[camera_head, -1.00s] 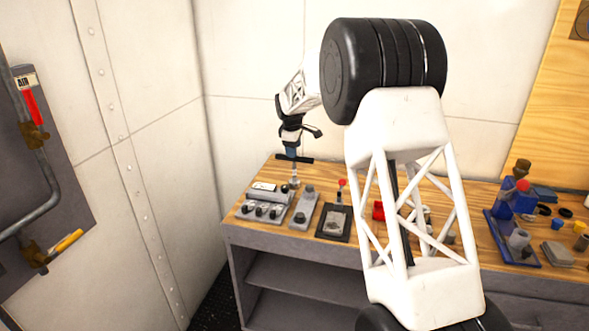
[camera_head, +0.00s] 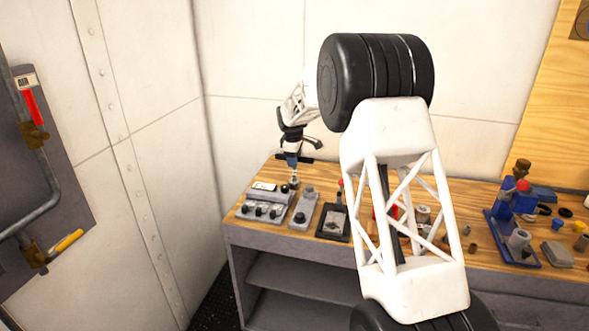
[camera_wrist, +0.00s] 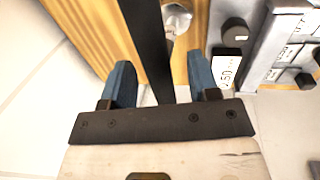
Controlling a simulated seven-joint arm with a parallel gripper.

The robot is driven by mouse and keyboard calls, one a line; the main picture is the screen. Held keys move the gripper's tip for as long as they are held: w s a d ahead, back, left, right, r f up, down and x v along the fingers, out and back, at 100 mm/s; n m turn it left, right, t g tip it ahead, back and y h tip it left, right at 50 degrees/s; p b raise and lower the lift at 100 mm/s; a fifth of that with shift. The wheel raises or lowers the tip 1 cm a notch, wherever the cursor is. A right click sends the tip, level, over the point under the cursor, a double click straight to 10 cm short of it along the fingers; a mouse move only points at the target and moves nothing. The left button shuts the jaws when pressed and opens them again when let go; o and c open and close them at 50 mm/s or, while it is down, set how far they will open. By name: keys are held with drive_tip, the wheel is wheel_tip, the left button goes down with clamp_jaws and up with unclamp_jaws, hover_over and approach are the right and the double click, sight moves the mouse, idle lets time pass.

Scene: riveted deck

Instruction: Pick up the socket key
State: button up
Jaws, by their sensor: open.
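The socket key shows in the head view as a black crossbar (camera_head: 307,158) above a metal lower part (camera_head: 294,181), upright at the back left of the workbench. In the wrist view the black crossbar (camera_wrist: 145,35) runs between my two blue fingers, with a gap on each side. A shiny metal part (camera_wrist: 178,20) shows beyond it. My gripper (camera_head: 292,162) points down at the crossbar, with its fingers (camera_wrist: 160,62) open on either side of it. The fingers hide part of the key in the head view.
A grey box with knobs (camera_head: 262,208) stands close by the key; it also shows at right in the wrist view (camera_wrist: 285,45). A grey switch block (camera_head: 303,213) and a dark framed plate (camera_head: 334,222) stand to the right. The wall (camera_head: 255,125) is behind.

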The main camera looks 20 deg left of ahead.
drive_tip(key=shift+w+f, duration=0.15)
drive_tip(key=shift+f, duration=0.25)
drive_tip(key=shift+c, duration=0.4)
clamp_jaws()
